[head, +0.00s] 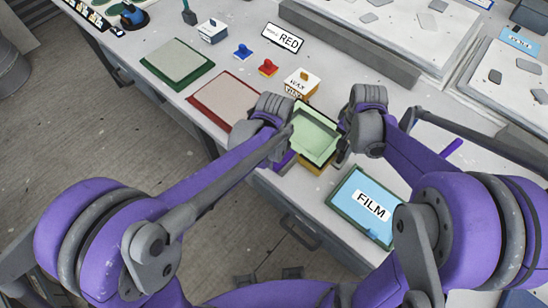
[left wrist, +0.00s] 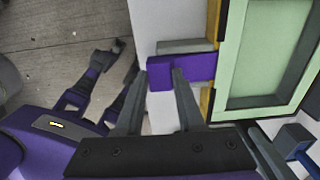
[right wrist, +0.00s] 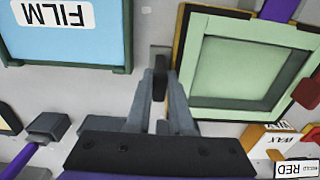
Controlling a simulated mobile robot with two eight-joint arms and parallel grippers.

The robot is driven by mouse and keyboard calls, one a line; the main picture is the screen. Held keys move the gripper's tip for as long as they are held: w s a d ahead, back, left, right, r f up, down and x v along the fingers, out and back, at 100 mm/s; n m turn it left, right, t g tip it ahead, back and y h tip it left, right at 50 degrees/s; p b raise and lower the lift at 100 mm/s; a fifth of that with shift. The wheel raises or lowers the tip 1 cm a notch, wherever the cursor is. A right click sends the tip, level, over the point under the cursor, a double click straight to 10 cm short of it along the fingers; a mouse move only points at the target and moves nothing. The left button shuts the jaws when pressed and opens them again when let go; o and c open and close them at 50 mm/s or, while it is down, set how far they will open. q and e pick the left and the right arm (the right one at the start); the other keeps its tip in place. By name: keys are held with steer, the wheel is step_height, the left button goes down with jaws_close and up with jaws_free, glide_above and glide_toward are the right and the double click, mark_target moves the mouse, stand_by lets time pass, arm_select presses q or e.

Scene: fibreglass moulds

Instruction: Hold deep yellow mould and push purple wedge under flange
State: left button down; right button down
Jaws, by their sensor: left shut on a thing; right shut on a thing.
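The deep yellow mould (head: 312,166) stands near the table's front edge, with a pale green piece (head: 318,128) on top. It also shows in the left wrist view (left wrist: 212,105) and the right wrist view (right wrist: 181,42). My left gripper (left wrist: 168,70) is shut on the purple wedge (left wrist: 200,67). The wedge lies level at the mould's yellow side, its far end against or just under the edge; exact depth is hidden. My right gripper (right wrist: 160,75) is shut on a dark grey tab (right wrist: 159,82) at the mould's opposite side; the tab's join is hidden.
A blue FILM panel in a green frame (head: 358,212) lies in front to the right. A red-framed panel (head: 215,104), a green-framed panel (head: 178,62), a WAX box (head: 302,80) and a RED sign (head: 283,38) lie behind. The table edge is close.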

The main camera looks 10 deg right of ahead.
arm_select(q)
steer(key=shift+w+d, duration=0.4)
steer(key=shift+d, duration=0.1)
stand_by(1.1)
steer(key=shift+c, duration=2.2)
jaws_free()
steer(key=shift+r, duration=0.1)
step_height(320, 180, up, 12)
